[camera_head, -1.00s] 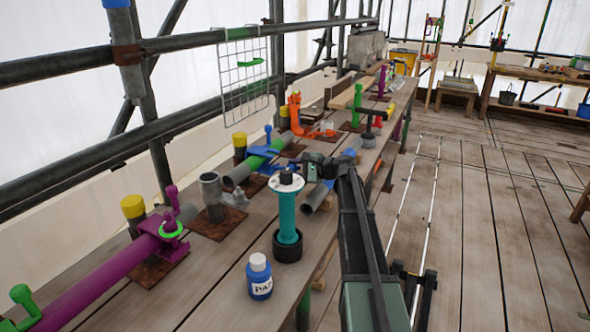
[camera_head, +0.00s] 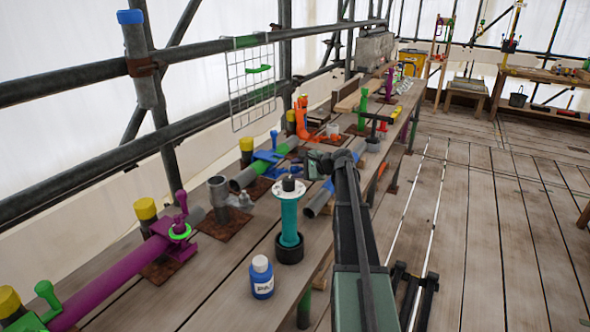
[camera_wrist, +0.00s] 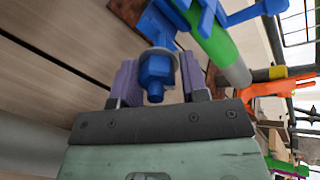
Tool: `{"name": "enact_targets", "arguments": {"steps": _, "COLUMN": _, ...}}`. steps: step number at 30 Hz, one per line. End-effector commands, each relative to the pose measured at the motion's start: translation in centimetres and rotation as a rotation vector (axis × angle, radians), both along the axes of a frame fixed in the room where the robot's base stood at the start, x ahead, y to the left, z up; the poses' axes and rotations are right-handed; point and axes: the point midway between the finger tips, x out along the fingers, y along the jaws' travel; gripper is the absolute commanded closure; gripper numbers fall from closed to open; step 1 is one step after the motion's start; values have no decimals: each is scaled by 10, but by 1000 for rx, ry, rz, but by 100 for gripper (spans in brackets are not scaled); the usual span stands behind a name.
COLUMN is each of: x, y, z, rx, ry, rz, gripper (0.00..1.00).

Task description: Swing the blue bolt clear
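The blue bolt (camera_wrist: 157,72), with a round flange and a faceted end, sits between the two purple finger pads of my gripper (camera_wrist: 158,84) in the wrist view. The pads lie close on both sides; I cannot tell whether they touch it. Behind it is the blue clamp (camera_wrist: 205,15), around a pipe with a green band (camera_wrist: 217,44). In the head view the clamp (camera_head: 264,160) is on the bench, left of my gripper (camera_head: 308,164); my gripper's fingers are too small to make out there.
A teal flanged post (camera_head: 289,218) stands in a black base near the front, beside a blue bottle (camera_head: 261,277). A grey upright pipe (camera_head: 218,195) and a purple pipe clamp (camera_head: 165,240) are to the left. An orange clamp (camera_head: 302,120) is farther back.

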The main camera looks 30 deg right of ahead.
Motion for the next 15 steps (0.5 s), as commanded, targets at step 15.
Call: {"name": "enact_targets", "arguments": {"steps": 15, "x": -60, "y": -36, "z": 35, "rx": 0, "ry": 0, "rz": -4, "gripper": 60}}
